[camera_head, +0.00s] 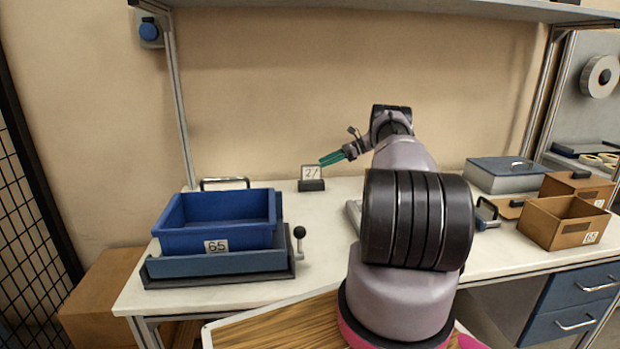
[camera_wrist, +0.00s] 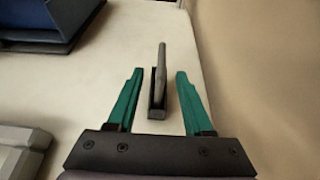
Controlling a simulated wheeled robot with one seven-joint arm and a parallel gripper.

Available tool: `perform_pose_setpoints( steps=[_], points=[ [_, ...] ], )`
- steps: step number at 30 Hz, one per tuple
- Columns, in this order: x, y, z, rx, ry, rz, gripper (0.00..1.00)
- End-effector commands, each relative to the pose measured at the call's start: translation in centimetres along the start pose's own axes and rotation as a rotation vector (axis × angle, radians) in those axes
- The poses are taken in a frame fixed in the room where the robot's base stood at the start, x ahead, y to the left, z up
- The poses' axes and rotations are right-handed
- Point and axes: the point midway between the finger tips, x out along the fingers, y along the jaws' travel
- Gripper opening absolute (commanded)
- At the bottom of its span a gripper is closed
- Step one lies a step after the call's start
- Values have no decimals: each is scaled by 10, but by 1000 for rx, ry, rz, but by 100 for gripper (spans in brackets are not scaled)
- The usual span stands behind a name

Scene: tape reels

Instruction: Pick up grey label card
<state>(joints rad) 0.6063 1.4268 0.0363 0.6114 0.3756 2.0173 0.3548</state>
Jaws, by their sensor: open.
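The grey label card (camera_head: 311,173) stands upright in a small dark holder (camera_head: 311,186) at the back of the white bench, with markings on its face. In the wrist view the card (camera_wrist: 162,62) shows nearly edge-on, in its holder (camera_wrist: 157,108). My gripper (camera_head: 324,161) has green fingers and is just right of the card in the head view. In the wrist view my gripper (camera_wrist: 158,74) is open and empty, with one finger on each side of the card and holder. I see gaps on both sides. The fingers do not appear to touch the card.
A blue bin (camera_head: 180,239) sits in a tray with a lever (camera_head: 299,236) at the left. A grey-blue case (camera_head: 503,174) and cardboard boxes (camera_head: 545,232) stand at the right. The wall (camera_head: 270,110) rises close behind the card. Bench around the holder is clear.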

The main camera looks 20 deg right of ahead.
Motion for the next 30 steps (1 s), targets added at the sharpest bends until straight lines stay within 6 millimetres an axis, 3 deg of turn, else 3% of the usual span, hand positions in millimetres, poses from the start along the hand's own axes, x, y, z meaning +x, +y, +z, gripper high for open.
perform_pose_setpoints(
  steps=[6,14,23,30],
  points=[
    [36,0,0,0,0,3,51],
    [54,0,0,-1,1,3,51],
    [95,-2,0,1,1,4,51],
    [100,-3,0,-1,2,1,51]
  ],
)
